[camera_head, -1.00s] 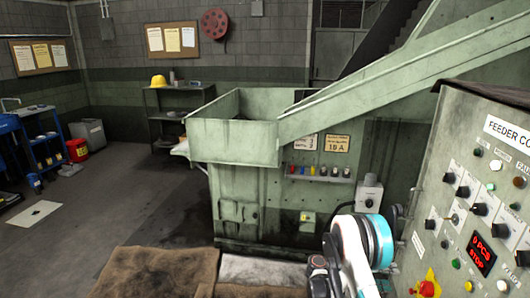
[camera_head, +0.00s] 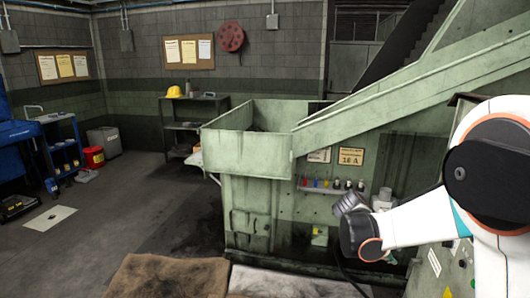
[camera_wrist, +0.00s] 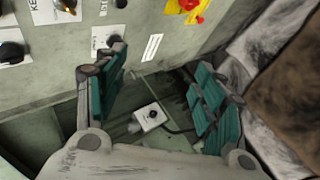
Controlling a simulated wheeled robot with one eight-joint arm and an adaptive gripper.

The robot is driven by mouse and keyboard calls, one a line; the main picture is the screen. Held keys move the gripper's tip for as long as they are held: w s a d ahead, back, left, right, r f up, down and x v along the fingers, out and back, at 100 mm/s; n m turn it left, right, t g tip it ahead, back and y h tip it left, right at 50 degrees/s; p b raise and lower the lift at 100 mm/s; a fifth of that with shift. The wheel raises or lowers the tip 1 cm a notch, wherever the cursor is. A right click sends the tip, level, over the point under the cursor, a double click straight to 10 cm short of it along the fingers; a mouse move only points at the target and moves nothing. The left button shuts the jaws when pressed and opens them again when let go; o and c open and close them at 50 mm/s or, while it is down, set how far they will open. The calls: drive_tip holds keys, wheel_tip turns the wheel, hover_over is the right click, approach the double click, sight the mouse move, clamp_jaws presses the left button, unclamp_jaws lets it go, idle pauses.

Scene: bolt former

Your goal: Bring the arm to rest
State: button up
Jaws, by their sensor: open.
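My gripper (camera_wrist: 160,100) shows in the wrist view with its two green-padded fingers wide apart. It is open and nothing is between the pads. A grey box with a black knob (camera_wrist: 151,117) appears beyond the gap between the fingers. The control panel (camera_wrist: 60,70) with knobs and a red button lies beyond the fingers at the upper left. In the head view my white arm fills the right side and covers most of the control panel. The gripper fingers cannot be made out there.
The green machine hopper (camera_head: 245,150) and its sloping chute (camera_head: 390,105) stand ahead. Brown cloth (camera_head: 165,278) lies at the bottom edge. Open floor (camera_head: 140,190) is at the left, with a blue cart (camera_head: 62,150) and a red bin (camera_head: 94,157). A shelf (camera_head: 190,125) stands at the back wall.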

drive_tip(key=s+a+r+t+y, duration=0.2)
drive_tip(key=s+a+r+y, duration=0.1)
drive_tip(key=s+a, duration=0.6)
drive_tip(key=s+a+r+t+y, duration=0.3)
drive_tip(key=s+a+y, duration=0.3)
drive_tip(key=s, duration=1.1)
drive_tip(key=a, duration=0.4)
drive_tip(key=shift+r+m+y, duration=0.3)
